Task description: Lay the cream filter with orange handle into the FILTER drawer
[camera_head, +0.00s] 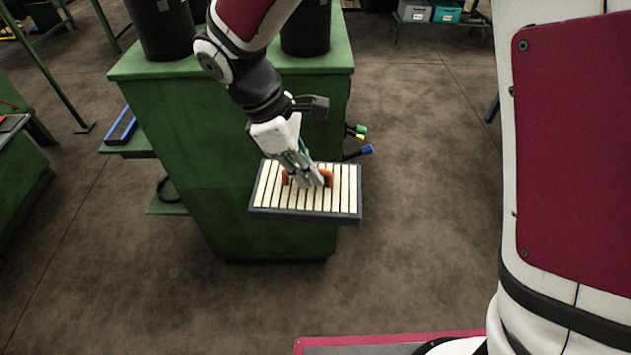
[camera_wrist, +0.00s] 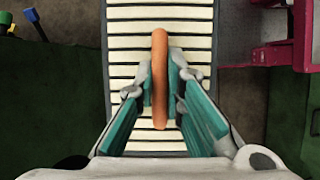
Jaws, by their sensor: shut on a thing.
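The cream filter (camera_head: 345,190) has pleated cream strips in a dark grey frame. It hangs level from my gripper (camera_head: 308,181), in front of the green cabinet in the head view. Its orange handle (camera_head: 327,177) rises from the middle of the top face. In the wrist view my gripper (camera_wrist: 163,92) is shut on the orange handle (camera_wrist: 160,80), one teal-padded finger on each side. The filter (camera_wrist: 160,13) runs lengthwise below the fingers. I cannot make out the FILTER drawer or any label.
The green cabinet (camera_head: 205,200) stands behind the filter, with dark cylinders (camera_head: 165,28) on top. A blue tray (camera_head: 121,126) lies on its left-hand shelf. Coloured plugs (camera_head: 366,149) stick out at its right. The floor (camera_head: 430,200) to the right is clear.

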